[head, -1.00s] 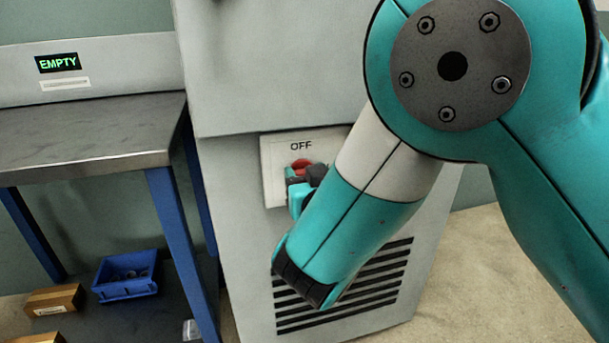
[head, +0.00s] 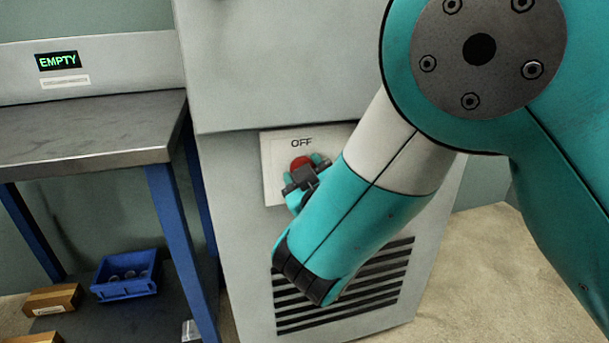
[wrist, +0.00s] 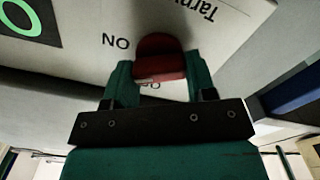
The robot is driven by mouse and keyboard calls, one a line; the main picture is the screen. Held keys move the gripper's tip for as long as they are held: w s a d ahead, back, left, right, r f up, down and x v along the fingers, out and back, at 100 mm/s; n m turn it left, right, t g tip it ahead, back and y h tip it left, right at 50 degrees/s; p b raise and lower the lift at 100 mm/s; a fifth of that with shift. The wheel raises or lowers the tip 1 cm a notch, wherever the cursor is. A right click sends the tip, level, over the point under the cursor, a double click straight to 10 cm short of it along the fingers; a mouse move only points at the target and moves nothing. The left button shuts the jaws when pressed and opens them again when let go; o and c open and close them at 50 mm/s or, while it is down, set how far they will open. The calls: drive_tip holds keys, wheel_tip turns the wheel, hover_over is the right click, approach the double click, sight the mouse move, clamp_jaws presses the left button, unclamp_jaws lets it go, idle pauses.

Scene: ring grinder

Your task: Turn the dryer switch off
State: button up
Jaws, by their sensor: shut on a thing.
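The dryer switch is a red knob (head: 301,163) on a white plate (head: 276,185) on the front of the grey cabinet. The plate reads OFF above the knob in the head view. My gripper (head: 306,168) is at the knob with its fingers shut on it. In the wrist view the red knob (wrist: 160,58) sits between the two green fingers of my gripper (wrist: 160,75). ON is printed left of the knob there, and a second label below it is partly hidden by the knob and gripper. My arm covers the plate's lower right.
The grey cabinet (head: 235,230) has a dark vent grille low down. A blue bin (head: 125,290) and cardboard boxes (head: 52,299) lie below. Floor at the right is clear.

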drive_tip(key=n, duration=0.3)
drive_tip(key=n+p, duration=0.1)
drive_tip(key=n, duration=0.2)
drive_tip(key=shift+a+n, duration=0.2)
drive_tip(key=shift+n, duration=0.1)
drive_tip(key=n+p, duration=0.1)
drive_tip(key=n, duration=0.4)
drive_tip(key=shift+f+p, duration=0.1)
drive_tip(key=shift+p, duration=0.2)
drive_tip(key=shift+s+n, duration=0.1)
drive_tip(key=shift+n, duration=0.2)
drive_tip(key=o, duration=0.9)
drive_tip(key=shift+a, duration=0.1)
drive_tip(key=shift+o, duration=0.2)
drive_tip(key=b+v, duration=1.7)
drive_tip(key=b, duration=0.1)
drive_tip(key=shift+d, duration=0.2)
